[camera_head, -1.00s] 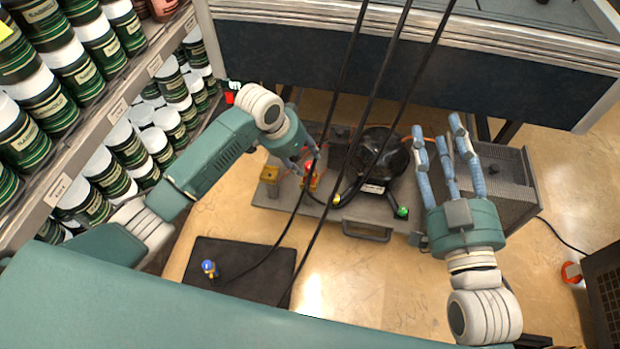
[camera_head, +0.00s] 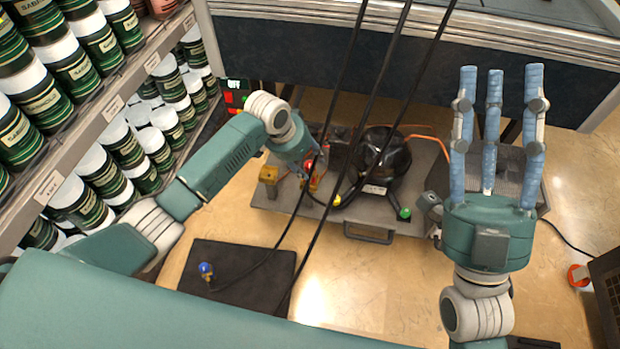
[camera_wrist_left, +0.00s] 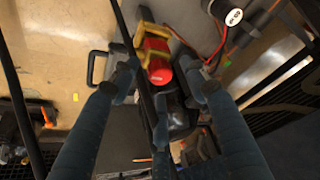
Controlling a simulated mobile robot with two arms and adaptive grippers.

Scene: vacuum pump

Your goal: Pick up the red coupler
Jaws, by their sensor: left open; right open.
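The red coupler (camera_head: 309,165) is on the grey pump platform (camera_head: 285,203), mostly hidden behind my left gripper in the head view. In the left wrist view, the red coupler (camera_wrist_left: 158,70) sits below a yellow fitting, between the fingers. My left gripper (camera_wrist_left: 160,82) is open around it; a dark hose passes close by, and I cannot tell whether any finger touches the coupler. The left gripper (camera_head: 316,160) also shows in the head view. My right gripper (camera_head: 500,80) is open and empty, its fingers spread and pointing up the picture over the right side.
A black domed pump (camera_head: 378,160) stands right of the coupler. Several dark hoses hang across the middle. A blue-capped fitting (camera_head: 206,269) lies on a black mat (camera_head: 240,258). A shelf with jars (camera_head: 95,110) borders the left. A dark bench panel (camera_head: 290,55) is behind.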

